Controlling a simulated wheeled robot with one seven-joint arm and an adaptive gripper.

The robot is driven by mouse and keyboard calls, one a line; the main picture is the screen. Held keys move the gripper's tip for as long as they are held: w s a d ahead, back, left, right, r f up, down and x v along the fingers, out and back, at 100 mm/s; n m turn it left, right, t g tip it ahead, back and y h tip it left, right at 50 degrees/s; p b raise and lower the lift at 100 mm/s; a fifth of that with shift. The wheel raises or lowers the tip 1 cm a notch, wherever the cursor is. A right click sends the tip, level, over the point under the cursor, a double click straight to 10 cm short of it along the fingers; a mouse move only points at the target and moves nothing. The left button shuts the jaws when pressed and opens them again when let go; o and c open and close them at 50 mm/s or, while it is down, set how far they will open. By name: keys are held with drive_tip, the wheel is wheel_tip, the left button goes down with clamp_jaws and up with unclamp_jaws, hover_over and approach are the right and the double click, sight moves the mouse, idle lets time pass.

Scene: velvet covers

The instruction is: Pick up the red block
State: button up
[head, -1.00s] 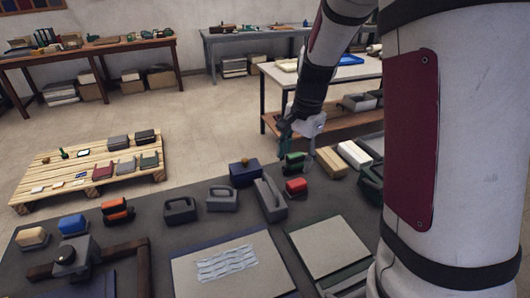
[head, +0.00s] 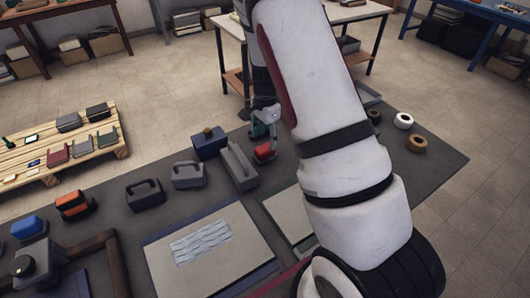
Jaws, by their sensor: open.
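The red block (head: 264,153) is small and sits on the dark grey mat, just right of a long grey tool-holder shape. My gripper (head: 262,132), with teal fingers, is open and close above and behind the red block. My arm comes down from the top and hides part of the area right of it. Whether the fingers touch or straddle the block is too small to tell.
Beside the block stand a long grey handled tray (head: 239,167) and a dark blue box (head: 209,143) with a brown knob. A pale board (head: 212,245) lies in front.

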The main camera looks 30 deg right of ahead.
sight(265, 147)
drive_tip(key=shift+f+p, duration=0.5)
drive_tip(key=shift+f, duration=2.3)
clamp_jaws()
